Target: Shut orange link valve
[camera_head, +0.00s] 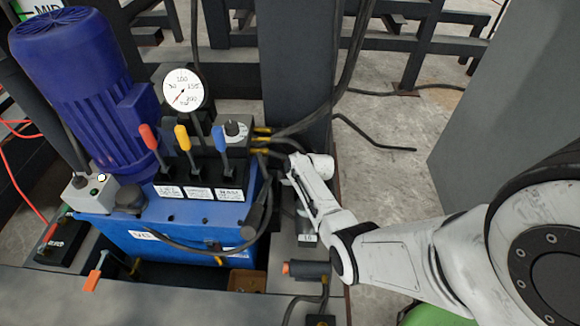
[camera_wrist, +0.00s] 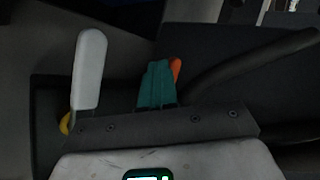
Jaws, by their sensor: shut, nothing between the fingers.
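In the wrist view my gripper (camera_wrist: 156,85) shows as teal fingers closed together. An orange piece (camera_wrist: 176,68) shows just behind their right edge; it is partly hidden, and I cannot tell whether they touch. In the head view an orange handle (camera_head: 91,282) sits low at the left, by the blue power unit. A dark cylinder with an orange end (camera_head: 287,268) lies beside my arm. I cannot tell which orange part is the link valve. My white arm reaches in from the right; its far end is beside the hose fittings, and the fingertips are not clear there.
The blue hydraulic unit (camera_head: 180,238) carries red, yellow and blue levers, a gauge (camera_head: 183,89) and a purple motor (camera_head: 80,75). A dark post (camera_head: 297,75) and black hoses crowd the arm's end. A pale rounded bar (camera_wrist: 88,70) stands left of the fingers.

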